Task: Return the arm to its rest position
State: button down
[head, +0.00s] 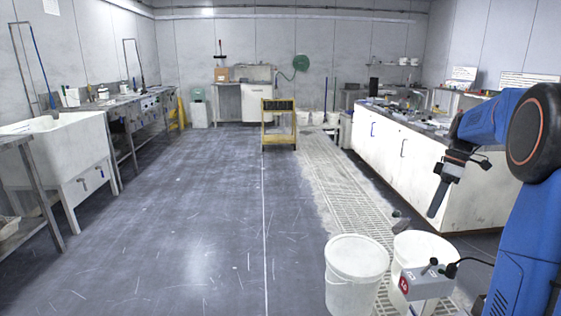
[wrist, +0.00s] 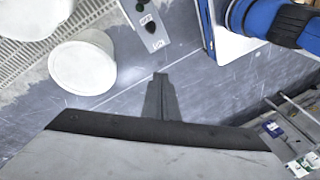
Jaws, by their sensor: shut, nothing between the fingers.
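My gripper (head: 437,199) hangs from my blue arm at the right of the head view, pointing down in front of the white cabinet. Its dark fingers are together with nothing between them. In the wrist view my gripper (wrist: 160,78) shows as a dark narrow shape over the grey floor, its fingers closed and empty. It appears apart from the cabinet and the buckets.
Two white buckets (head: 356,262) stand at the front right, beside a floor grating (head: 345,190). A white cabinet (head: 395,150) with a cluttered top lines the right. A yellow cart (head: 278,143) stands at the back. A white sink (head: 60,145) is at left. The middle floor is clear.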

jog(key=s+a+r+m+t+h, duration=0.25)
jog(key=s+a+m, duration=0.35)
jog(key=s+a, duration=0.95)
jog(key=s+a+f+m+t, duration=0.2)
jog(key=s+a+f, duration=0.1)
jog(key=s, duration=0.5)
jog(key=s+a+f+m+t+h, duration=0.1)
jog(key=s+a+f+m, duration=0.1)
jog(key=s, duration=0.6)
jog(key=shift+a+f+m+t, duration=0.4)
jog(key=shift+f+m, duration=0.2)
jog(key=shift+f, duration=0.75)
